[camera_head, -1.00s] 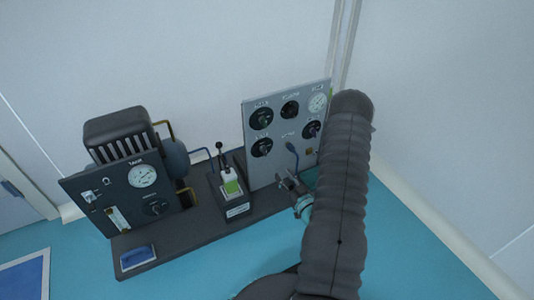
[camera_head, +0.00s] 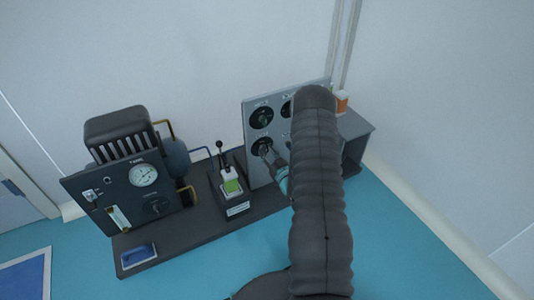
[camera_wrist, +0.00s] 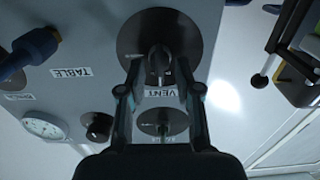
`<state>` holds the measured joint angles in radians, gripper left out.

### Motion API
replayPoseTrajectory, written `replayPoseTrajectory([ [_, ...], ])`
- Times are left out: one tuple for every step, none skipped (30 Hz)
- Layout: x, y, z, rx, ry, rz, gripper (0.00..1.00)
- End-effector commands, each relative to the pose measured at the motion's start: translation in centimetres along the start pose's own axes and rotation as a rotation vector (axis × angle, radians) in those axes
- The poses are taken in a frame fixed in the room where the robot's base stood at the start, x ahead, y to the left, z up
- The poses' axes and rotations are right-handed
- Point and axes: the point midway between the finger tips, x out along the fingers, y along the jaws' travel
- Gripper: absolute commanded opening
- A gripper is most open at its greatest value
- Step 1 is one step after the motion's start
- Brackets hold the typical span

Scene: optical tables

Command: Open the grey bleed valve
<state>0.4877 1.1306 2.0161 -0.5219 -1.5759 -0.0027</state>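The dark grey knob labelled VENT (camera_wrist: 159,64) sits on a round dark dial plate in the wrist view, its grip bar roughly vertical in the picture. No label reading "bleed" can be read. In the head view this dial appears at the panel's lower left (camera_head: 261,148). My gripper (camera_wrist: 158,76) is open, with one finger on each side of the knob and visible gaps between. I cannot tell how deep the fingertips reach. In the head view, my gripper (camera_head: 275,160) is partly hidden by my arm, close to the panel.
The grey panel (camera_head: 254,180) carries several other dials. A second knob (camera_wrist: 163,122) is beside VENT; a blue lever (camera_wrist: 35,48), a gauge (camera_wrist: 45,127) and a black knob (camera_wrist: 97,127) are to the left. A black-levered pump (camera_head: 231,188) stands left of the panel.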

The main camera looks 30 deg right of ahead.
Motion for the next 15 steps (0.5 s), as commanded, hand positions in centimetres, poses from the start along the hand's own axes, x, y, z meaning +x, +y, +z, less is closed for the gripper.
replayPoseTrajectory([
  [0.19, 0.00, 0.00, 0.000, 0.000, 0.000, 0.34],
  [0.25, 0.00, 0.00, 0.000, 0.000, 0.000, 0.34],
  [0.29, 0.01, 0.01, 0.001, -0.001, 0.000, 0.34],
  [0.31, 0.01, 0.02, 0.001, -0.001, 0.000, 0.34],
  [0.32, 0.01, 0.02, 0.001, -0.001, 0.000, 0.34],
  [0.31, 0.01, 0.02, 0.001, -0.001, 0.000, 0.34],
  [0.31, 0.01, 0.02, 0.001, -0.001, 0.000, 0.34],
  [0.30, 0.01, 0.02, 0.001, -0.001, 0.000, 0.34],
  [0.30, 0.01, 0.02, 0.001, -0.001, 0.000, 0.34],
  [0.30, 0.00, 0.02, 0.001, -0.001, 0.000, 0.31],
  [0.30, 0.00, 0.02, 0.000, -0.001, 0.000, 0.24],
  [0.29, 0.00, 0.01, 0.000, -0.001, 0.000, 0.14],
  [0.29, 0.00, 0.01, 0.000, -0.001, 0.000, 0.06],
  [0.29, 0.00, 0.01, 0.000, -0.001, 0.000, 0.00],
  [0.29, 0.00, 0.01, 0.000, -0.001, 0.000, 0.00],
])
